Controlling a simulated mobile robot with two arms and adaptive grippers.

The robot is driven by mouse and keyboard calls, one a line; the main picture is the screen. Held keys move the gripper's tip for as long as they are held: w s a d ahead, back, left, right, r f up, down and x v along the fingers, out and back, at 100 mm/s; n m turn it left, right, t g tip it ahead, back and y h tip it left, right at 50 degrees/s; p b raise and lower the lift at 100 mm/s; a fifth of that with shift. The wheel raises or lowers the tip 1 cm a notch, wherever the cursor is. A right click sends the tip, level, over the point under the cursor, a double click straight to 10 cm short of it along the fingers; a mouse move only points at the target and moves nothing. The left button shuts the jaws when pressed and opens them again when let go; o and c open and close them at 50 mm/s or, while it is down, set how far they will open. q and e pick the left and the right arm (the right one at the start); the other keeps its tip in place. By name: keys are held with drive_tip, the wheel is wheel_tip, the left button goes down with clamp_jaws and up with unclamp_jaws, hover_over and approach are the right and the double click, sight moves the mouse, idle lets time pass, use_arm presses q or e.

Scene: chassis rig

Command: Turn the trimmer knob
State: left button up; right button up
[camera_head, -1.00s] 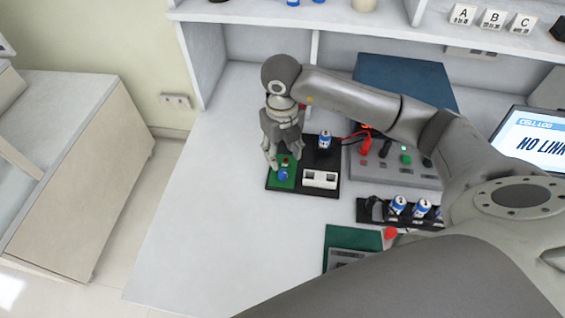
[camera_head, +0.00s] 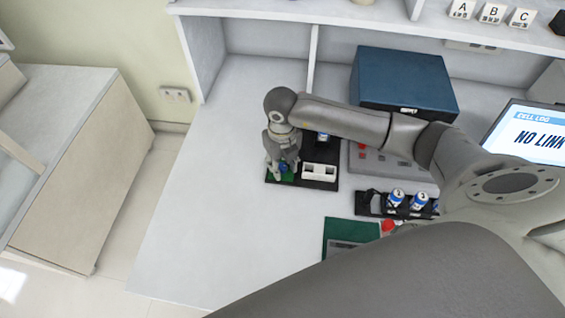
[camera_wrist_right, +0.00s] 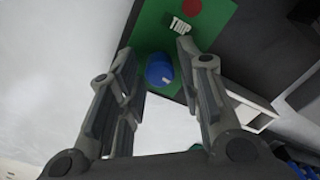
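The trimmer knob is a small blue cap (camera_wrist_right: 160,71) on the green board (camera_wrist_right: 150,30). A red part (camera_wrist_right: 191,8) and a white block marked "TRIP" (camera_wrist_right: 180,24) are beside it. My right gripper (camera_wrist_right: 157,56) is open, with its fingers apart on either side of the knob; I cannot tell whether either touches it. In the head view the right gripper (camera_head: 283,172) is low over the green board, and the knob (camera_head: 284,167) shows partly between the fingers. My left gripper is not in view.
A black base carries the green board, a white block (camera_head: 320,172) and a blue-white can (camera_head: 322,137). A grey panel (camera_head: 367,163) is to the right. A black rack (camera_head: 370,204) holds more cans. A blue case (camera_head: 405,75) stands behind. The table's left side is clear.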

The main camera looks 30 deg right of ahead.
clamp_jaws()
drive_tip(key=shift+f+n+b, duration=0.15)
drive_tip(key=shift+n+b, duration=0.65)
drive_tip(key=shift+b, duration=0.1)
drive_tip(key=shift+n, duration=0.4)
drive_tip(key=shift+r, duration=0.2)
drive_tip(key=shift+o, duration=2)
unclamp_jaws()
